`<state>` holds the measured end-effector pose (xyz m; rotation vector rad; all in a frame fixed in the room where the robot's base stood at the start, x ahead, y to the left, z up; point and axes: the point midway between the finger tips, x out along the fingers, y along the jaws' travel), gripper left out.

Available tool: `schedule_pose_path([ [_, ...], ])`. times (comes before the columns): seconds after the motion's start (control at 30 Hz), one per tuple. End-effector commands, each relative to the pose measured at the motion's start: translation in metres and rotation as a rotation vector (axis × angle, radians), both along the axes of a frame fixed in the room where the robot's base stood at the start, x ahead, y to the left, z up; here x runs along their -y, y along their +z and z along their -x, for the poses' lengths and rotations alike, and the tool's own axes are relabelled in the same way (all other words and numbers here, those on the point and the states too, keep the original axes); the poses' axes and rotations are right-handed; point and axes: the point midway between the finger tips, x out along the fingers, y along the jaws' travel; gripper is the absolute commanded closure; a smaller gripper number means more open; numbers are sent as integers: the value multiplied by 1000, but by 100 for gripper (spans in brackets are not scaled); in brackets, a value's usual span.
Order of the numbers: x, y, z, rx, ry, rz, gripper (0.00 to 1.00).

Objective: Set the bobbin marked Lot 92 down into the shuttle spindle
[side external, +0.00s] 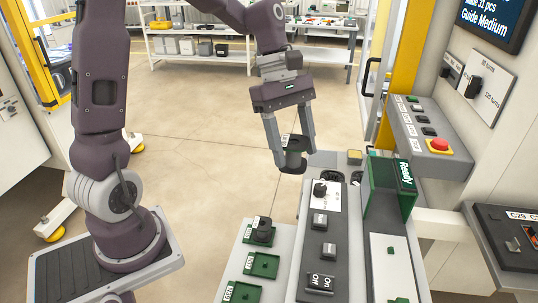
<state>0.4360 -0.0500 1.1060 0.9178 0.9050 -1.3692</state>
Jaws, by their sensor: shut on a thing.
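My gripper (295,157) hangs from above, its two fingers shut around a dark bobbin (293,163). It holds the bobbin in the air, just beyond the far left end of the grey switch panel. No lot marking on the held bobbin can be read. Another dark bobbin (262,230) sits at a labelled green holder on the left bench; its lot is too small to read. I cannot clearly pick out the shuttle spindle. A green housing marked Ready (388,187) stands to the right of the switch panel.
A grey switch panel (329,250) with a knob and On/Off switch stands below. Green holders (264,265) without bobbins line the left bench. A white plate (388,262) lies before the green housing. A red emergency button (439,144) and yellow post (402,60) stand right.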

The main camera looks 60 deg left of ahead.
Motion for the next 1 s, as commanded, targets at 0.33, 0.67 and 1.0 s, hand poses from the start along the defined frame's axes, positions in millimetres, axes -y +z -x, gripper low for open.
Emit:
schedule_pose_path([
  [0.33, 106, 0, -84, -4, -6, 3, 81],
  [0.67, 196, -8, -107, -8, 0, -4, 81],
  [1.0, 204, -54, -108, -10, 4, -5, 81],
])
